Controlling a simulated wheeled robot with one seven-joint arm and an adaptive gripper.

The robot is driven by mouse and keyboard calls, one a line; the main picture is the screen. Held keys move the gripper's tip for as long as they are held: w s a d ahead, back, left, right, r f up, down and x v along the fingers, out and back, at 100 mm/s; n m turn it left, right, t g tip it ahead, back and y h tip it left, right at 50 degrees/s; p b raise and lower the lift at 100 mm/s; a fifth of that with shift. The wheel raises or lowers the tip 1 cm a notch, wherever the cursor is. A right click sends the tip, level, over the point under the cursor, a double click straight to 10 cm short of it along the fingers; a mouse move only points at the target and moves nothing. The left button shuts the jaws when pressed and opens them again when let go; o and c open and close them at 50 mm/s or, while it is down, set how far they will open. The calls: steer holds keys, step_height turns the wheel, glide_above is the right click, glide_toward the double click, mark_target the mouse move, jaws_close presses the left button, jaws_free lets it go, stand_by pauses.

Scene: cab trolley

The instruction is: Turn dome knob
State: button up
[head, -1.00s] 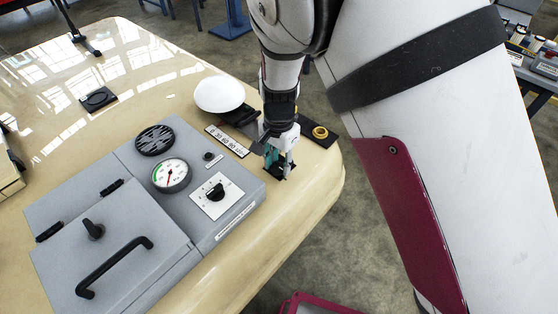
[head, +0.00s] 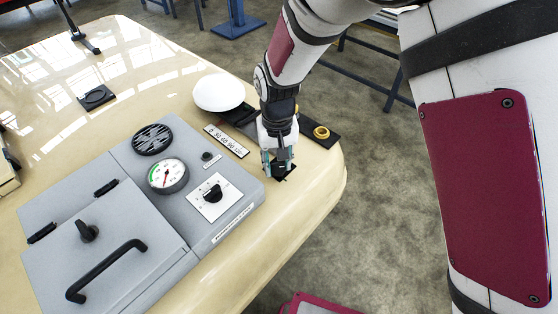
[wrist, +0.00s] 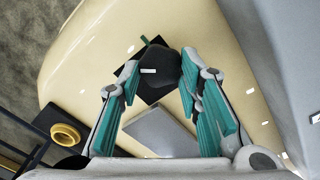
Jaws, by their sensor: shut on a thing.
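The black knob (wrist: 160,66) with a white pointer line stands on a small black square plate (wrist: 136,124) near the table corner. In the wrist view my gripper (wrist: 158,78) has its teal fingers on either side of the knob, shut on it. The white line points roughly sideways across the picture. In the head view my gripper (head: 279,164) reaches down to the black plate (head: 287,174), and the fingers hide the knob. A white dome lamp (head: 218,92) sits behind and left of my gripper.
A grey box (head: 150,205) with a gauge (head: 168,175), another black rotary knob (head: 213,194) on a white plate and a handled lid stands left of my gripper. A yellow ring (head: 321,132) on a black strip lies close by on the right. The table edge is near.

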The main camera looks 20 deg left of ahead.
mark_target(277, 166)
steer(key=n+b, duration=0.2)
steer(key=n, duration=0.3)
steer(key=shift+a+n, duration=0.1)
steer(key=shift+n, duration=0.2)
steer(key=n+b, duration=0.2)
steer(key=n, duration=0.2)
steer(key=shift+s+n, duration=0.1)
steer(key=shift+n, duration=0.6)
steer(key=o, duration=1.2)
step_height(277, 166, up, 12)
steer(key=shift+r, duration=0.1)
